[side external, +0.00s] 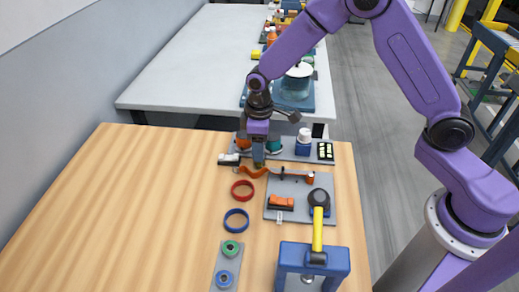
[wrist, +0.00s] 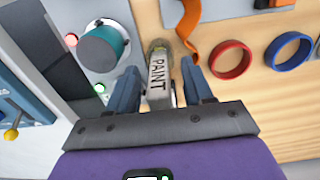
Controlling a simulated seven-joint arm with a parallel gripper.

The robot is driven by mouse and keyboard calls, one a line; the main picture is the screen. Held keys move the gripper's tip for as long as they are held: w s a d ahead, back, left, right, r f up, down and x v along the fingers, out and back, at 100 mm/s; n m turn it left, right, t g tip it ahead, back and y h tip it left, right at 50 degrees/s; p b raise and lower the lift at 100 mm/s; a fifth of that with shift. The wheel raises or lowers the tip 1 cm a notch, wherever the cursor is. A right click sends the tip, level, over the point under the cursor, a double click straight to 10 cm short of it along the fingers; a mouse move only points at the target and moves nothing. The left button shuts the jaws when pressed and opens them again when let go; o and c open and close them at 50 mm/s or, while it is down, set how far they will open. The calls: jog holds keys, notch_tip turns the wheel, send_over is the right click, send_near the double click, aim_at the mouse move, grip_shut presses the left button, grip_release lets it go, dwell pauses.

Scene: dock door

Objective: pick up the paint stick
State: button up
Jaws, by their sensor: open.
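The paint stick (wrist: 158,82) is a pale grey stick with dark "PAINT" lettering. In the wrist view it lies between my gripper's two blue fingers, with a visible gap on each side. My gripper (wrist: 159,69) is open and around the stick, not closed on it. In the side external view my gripper (side external: 259,159) points down at the front edge of the back tray, beside the orange strap. I cannot make out the paint stick there; the gripper seems to hide it.
An orange strap (side external: 253,172) lies close to my gripper. A red ring (side external: 242,190) and blue ring (side external: 237,219) lie nearer the camera. A teal knob (wrist: 103,45) stands beside my fingers. A yellow-handled hammer (side external: 317,230) rests on the right. The table's left is clear.

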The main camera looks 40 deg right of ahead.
grip_shut()
jog(key=shift+r, duration=0.15)
